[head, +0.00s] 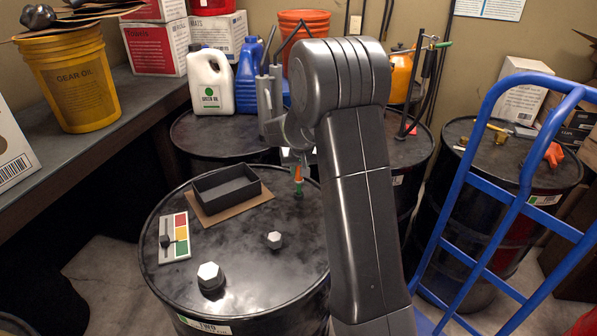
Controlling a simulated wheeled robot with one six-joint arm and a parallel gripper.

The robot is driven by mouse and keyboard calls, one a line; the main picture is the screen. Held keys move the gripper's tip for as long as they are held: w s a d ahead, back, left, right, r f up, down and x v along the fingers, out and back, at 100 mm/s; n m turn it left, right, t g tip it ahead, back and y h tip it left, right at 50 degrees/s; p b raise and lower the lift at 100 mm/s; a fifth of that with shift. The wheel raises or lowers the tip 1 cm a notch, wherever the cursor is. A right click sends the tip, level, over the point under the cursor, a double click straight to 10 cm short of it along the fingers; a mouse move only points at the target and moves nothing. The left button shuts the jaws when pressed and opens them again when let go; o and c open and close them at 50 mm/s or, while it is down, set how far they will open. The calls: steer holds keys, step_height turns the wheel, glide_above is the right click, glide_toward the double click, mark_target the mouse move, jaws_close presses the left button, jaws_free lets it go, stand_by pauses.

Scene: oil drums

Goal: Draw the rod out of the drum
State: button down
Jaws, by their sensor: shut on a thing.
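The near black drum (232,268) stands upright in front of me, with two pale hex caps and a dark tray on its top. A thin rod (298,174), orange with a dark green lower part, stands upright at the drum's back right. Its low end meets the drum top, and how deep it reaches inside is hidden. My gripper (296,157) is above this spot, shut on the rod's upper part. My arm covers part of the jaws and the drum's right side.
The black tray (227,190) sits on a cardboard sheet. A card with red, yellow and green bands (174,238) lies at the left. White and blue jugs (211,82) stand on a drum behind. A blue hand truck (487,210) stands at the right.

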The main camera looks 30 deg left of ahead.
steer(key=shift+r+p, duration=1.8)
steer(key=shift+r, duration=1.65)
step_height(320, 180, up, 6)
steer(key=p, duration=0.4)
steer(key=shift+r, duration=2.8)
step_height(320, 180, up, 10)
steer(key=shift+f, duration=0.2)
step_height(320, 180, up, 7)
steer(key=shift+f, duration=0.15)
